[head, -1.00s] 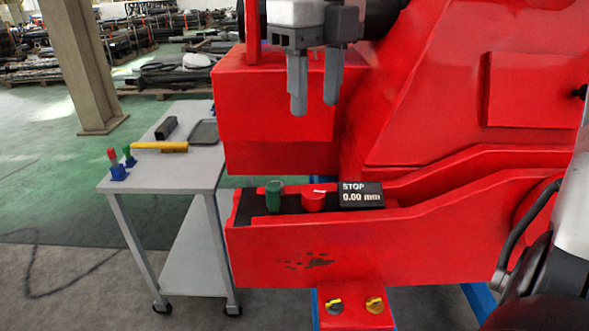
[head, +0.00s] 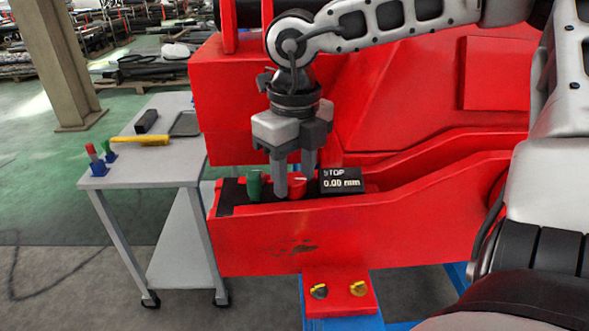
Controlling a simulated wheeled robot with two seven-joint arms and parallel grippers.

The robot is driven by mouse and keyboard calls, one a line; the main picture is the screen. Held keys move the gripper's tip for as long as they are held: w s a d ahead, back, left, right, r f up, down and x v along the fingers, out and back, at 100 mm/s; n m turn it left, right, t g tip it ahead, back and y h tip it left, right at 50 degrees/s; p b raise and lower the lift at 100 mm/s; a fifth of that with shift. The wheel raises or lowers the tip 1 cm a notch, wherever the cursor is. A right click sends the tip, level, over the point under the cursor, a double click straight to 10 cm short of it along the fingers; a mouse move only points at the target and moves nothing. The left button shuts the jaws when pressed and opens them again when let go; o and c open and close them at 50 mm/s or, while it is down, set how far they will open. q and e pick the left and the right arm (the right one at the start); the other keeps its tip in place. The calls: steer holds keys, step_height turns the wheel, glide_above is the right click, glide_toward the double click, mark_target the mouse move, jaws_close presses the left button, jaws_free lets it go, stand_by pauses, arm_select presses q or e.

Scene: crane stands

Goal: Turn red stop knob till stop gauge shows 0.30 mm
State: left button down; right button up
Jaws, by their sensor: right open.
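The red stop knob (head: 297,182) sits in the dark channel of the red machine, partly hidden by my right gripper. The stop gauge (head: 341,181) is a black box just right of the knob and reads "STOP 0.00 mm". My right gripper (head: 294,185) comes down from above with its two grey fingers apart. One finger is in front of the knob's left part, the other at its right, near the gauge. Whether the fingers touch the knob cannot be told. My left gripper is not in view.
A green knob (head: 254,184) stands close left of the fingers. A grey cart (head: 150,172) at left carries a yellow tool (head: 139,140) and several small items.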

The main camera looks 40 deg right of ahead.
steer(key=c, duration=0.7)
